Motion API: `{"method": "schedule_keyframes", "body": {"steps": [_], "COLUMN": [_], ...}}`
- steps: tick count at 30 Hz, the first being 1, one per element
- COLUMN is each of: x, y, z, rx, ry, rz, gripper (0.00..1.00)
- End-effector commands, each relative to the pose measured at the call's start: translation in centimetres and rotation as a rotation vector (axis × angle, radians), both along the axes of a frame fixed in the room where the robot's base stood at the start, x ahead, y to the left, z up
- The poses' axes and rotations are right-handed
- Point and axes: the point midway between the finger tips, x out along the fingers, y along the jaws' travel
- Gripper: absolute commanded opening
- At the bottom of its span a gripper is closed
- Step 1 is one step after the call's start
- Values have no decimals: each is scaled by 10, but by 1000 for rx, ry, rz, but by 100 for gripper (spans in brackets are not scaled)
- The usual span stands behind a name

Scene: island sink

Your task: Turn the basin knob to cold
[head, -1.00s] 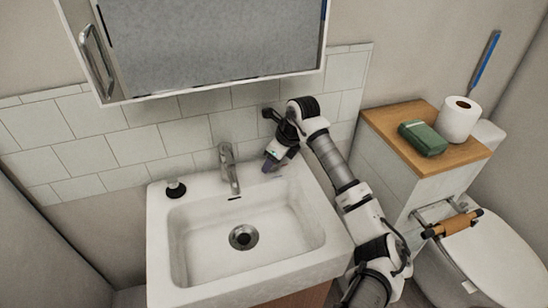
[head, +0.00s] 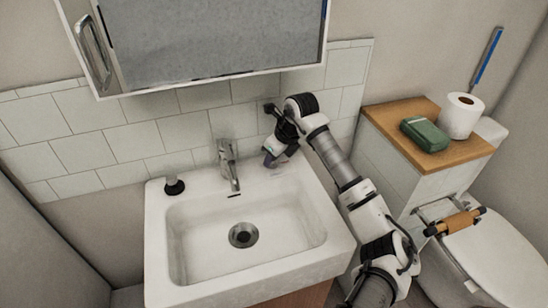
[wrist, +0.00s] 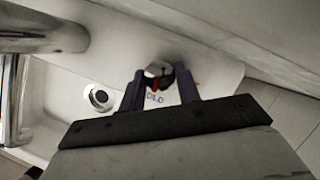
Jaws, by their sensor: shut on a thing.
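The basin knob (wrist: 158,69) is a small chrome, rounded piece between my fingertips in the wrist view. A red mark shows on it, and blue lettering, seemingly part of "COLD", shows just below it on white. My gripper (wrist: 160,88) is shut on the knob, with one dark finger on each side. In the head view my gripper (head: 271,159) is at the back right of the white basin (head: 312,265), right of the chrome faucet (head: 230,168). There the gripper hides the knob. Its exact turn cannot be told.
The faucet (wrist: 45,38) is close on the left in the wrist view. A black-topped item (head: 174,186) stands on the basin's back left corner. A mirror cabinet (head: 205,45) hangs above. A wooden shelf (head: 390,118) and toilet (head: 500,255) are at right.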

Motion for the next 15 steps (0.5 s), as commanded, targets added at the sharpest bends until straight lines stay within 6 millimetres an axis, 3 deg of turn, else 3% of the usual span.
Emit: {"method": "schedule_keyframes", "body": {"steps": [4, 5, 9, 15], "x": [0, 0, 0, 0], "y": [0, 0, 0, 0], "z": [0, 0, 0, 0], "rx": [0, 0, 0, 1], "ry": [2, 2, 2, 1], "rz": [-1, -1, -1, 0], "gripper": [10, 37, 55, 55]}}
